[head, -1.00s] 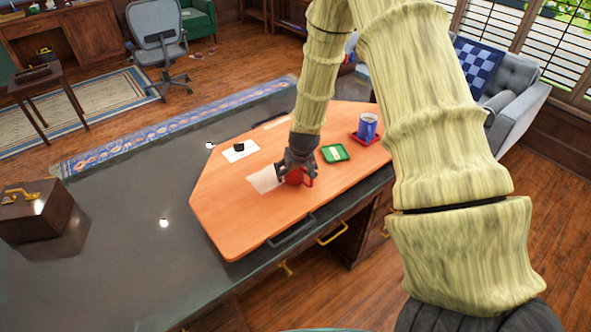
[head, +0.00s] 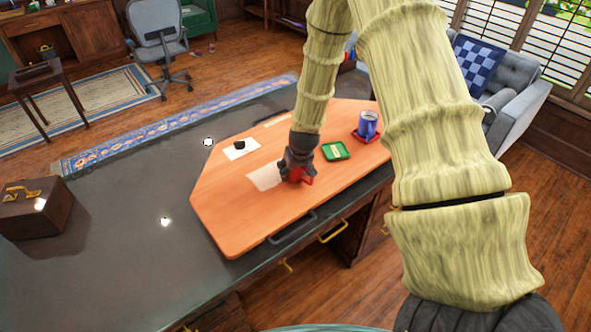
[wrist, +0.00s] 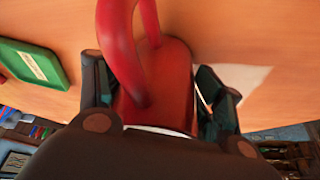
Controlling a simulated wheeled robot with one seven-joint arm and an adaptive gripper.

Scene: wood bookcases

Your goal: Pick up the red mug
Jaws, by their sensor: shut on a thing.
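The red mug (head: 302,178) is on the orange wooden board (head: 230,215), mostly hidden behind my gripper (head: 292,176) in the head view. In the wrist view the red mug (wrist: 165,85) sits between the two fingers of my gripper (wrist: 160,100), with its handle curving up toward the top of the picture. The fingers are shut on the mug's sides. I cannot tell whether the mug's base is clear of the board.
A green tray (head: 336,151) lies right of the mug, and a blue mug (head: 367,124) stands on a red coaster farther right. A white paper (head: 264,178) lies left of my gripper. A dark brown box (head: 38,212) stands at the far left of the dark counter.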

